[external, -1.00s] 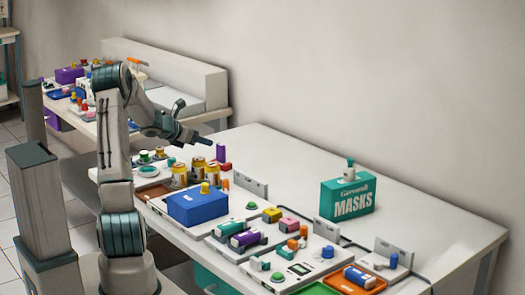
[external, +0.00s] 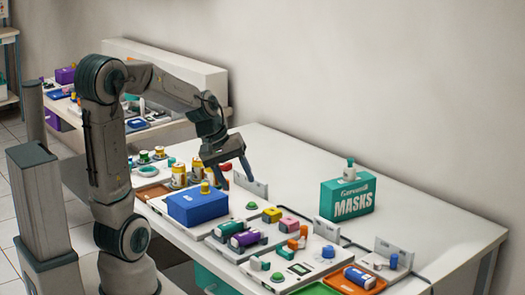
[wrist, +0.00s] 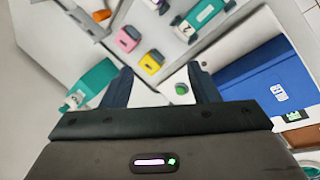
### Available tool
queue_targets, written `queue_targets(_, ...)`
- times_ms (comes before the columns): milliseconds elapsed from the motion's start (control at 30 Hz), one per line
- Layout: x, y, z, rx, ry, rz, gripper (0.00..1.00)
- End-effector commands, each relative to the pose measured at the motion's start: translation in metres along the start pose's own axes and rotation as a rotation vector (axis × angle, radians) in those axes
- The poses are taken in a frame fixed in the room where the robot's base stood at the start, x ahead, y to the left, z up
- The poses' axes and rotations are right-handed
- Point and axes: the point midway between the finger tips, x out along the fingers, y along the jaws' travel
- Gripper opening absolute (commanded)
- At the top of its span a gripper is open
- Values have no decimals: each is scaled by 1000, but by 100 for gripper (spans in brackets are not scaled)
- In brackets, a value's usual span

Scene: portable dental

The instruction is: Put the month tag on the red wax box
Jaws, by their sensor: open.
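My gripper (external: 238,180) is open and empty above the table, beyond the blue box. Its two dark fingers show in the wrist view (wrist: 163,88) with white surface and a green round button (wrist: 181,88) between or below them. A small pink-red box with a dark label (external: 289,224) sits beside a yellow one (external: 272,214). It also shows in the wrist view (wrist: 127,39), apart from the fingers, and may be the red wax box. I cannot single out the month tag in either view.
A large blue box (external: 196,207) stands near the gripper, with yellow cans behind it. A teal masks box (external: 347,198) with a bottle on top stands at the back. Purple and teal cylinders and orange pieces (external: 293,244) crowd the front trays.

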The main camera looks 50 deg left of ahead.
Motion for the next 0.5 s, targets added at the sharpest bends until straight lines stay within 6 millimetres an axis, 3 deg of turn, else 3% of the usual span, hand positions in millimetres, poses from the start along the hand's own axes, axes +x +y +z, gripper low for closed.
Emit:
queue_targets(33,-6,-6,24,145,-1,-42,54)
queue_targets(100,-12,-20,49,334,-6,-106,54)
queue_targets(200,-20,-40,73,557,-12,-181,54)
queue_targets(333,-25,-59,89,742,-18,-245,54)
queue_targets(500,-28,-67,94,821,-19,-275,54)
